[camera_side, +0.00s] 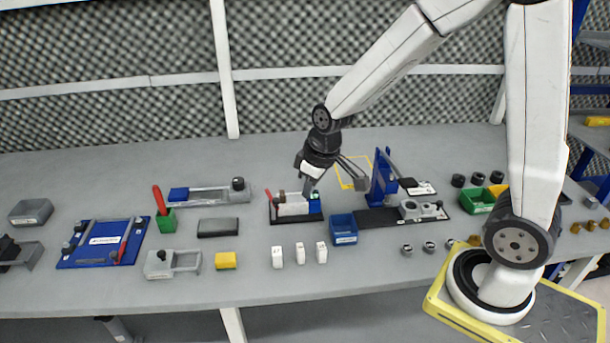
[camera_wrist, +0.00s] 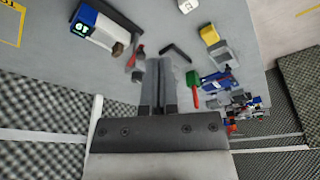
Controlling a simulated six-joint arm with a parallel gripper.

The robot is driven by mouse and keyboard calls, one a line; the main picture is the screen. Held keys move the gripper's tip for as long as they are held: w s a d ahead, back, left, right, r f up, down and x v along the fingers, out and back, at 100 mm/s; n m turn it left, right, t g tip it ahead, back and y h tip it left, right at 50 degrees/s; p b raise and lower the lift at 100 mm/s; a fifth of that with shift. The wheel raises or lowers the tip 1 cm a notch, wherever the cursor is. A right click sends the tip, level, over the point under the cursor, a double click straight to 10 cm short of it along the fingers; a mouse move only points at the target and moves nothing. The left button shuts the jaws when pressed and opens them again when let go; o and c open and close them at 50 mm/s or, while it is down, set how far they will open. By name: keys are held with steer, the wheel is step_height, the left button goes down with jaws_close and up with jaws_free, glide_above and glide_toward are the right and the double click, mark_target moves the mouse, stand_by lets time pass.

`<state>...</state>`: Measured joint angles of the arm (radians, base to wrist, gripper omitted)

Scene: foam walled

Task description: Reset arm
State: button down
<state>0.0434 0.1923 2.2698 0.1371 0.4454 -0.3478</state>
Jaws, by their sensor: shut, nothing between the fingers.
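My gripper (camera_side: 308,187) is shut and empty. In the side view it points down, just above the white and blue device (camera_side: 293,204) on a dark base at the middle of the table; I cannot tell whether it touches it. In the wrist view the two fingers of my gripper (camera_wrist: 159,84) lie together with nothing between them. The white and blue device also shows there at the upper left (camera_wrist: 97,29), to the left of the fingertips.
A blue bin (camera_side: 343,229) and small white blocks (camera_side: 300,252) stand in front of my gripper. A blue upright stand (camera_side: 383,180) is close on the right. A green holder with a red tool (camera_side: 165,218) and a blue board (camera_side: 103,242) lie left. The table's back left is clear.

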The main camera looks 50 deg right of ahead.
steer(key=s+f+m, duration=0.1)
steer(key=s+m, duration=0.1)
steer(key=s, duration=0.6)
steer(key=shift+s+a+h, duration=0.3)
steer(key=shift+s, duration=0.05)
